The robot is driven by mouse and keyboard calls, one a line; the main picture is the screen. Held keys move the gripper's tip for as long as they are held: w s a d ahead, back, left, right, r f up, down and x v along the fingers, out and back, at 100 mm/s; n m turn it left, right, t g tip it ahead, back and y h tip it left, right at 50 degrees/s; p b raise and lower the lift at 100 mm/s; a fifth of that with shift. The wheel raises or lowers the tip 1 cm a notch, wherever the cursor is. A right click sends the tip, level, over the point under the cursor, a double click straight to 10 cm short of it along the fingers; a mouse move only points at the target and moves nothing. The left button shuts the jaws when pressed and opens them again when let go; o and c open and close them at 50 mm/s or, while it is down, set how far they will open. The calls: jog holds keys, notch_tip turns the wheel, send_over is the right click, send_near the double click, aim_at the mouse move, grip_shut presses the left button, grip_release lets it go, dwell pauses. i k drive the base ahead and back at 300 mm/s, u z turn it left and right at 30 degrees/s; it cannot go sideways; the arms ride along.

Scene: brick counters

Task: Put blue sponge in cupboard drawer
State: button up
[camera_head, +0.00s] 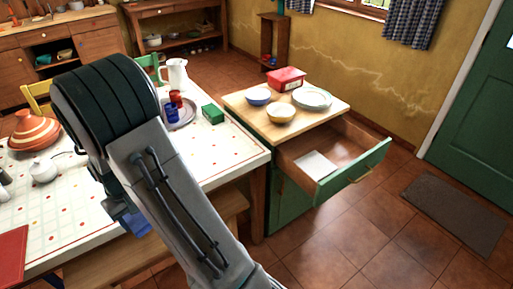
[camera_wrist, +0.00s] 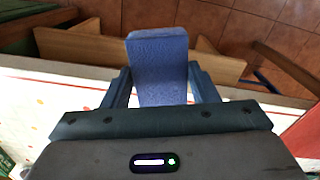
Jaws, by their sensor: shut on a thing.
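The blue sponge (camera_wrist: 158,55) stands out between the fingers of my gripper (camera_wrist: 160,88) in the wrist view, and the gripper is shut on it. In the head view my arm hides most of the gripper; a bit of the blue sponge (camera_head: 138,223) shows below it, by the near edge of the table. The green cupboard (camera_head: 290,205) stands to the right of the table. Its drawer (camera_head: 352,172) is pulled open to the right, and a white flat item (camera_head: 315,164) lies inside. My gripper is well to the left of the drawer.
The table (camera_head: 215,165) carries a green box (camera_head: 212,114), a pitcher (camera_head: 174,76) and a tagine (camera_head: 34,131). A wooden bench (camera_head: 225,207) runs along the table. Floor before the drawer is clear.

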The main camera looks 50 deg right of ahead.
aim_at(338, 153)
jog(key=z, duration=3.6)
jog(key=i, duration=3.4)
jog(key=u, duration=2.85)
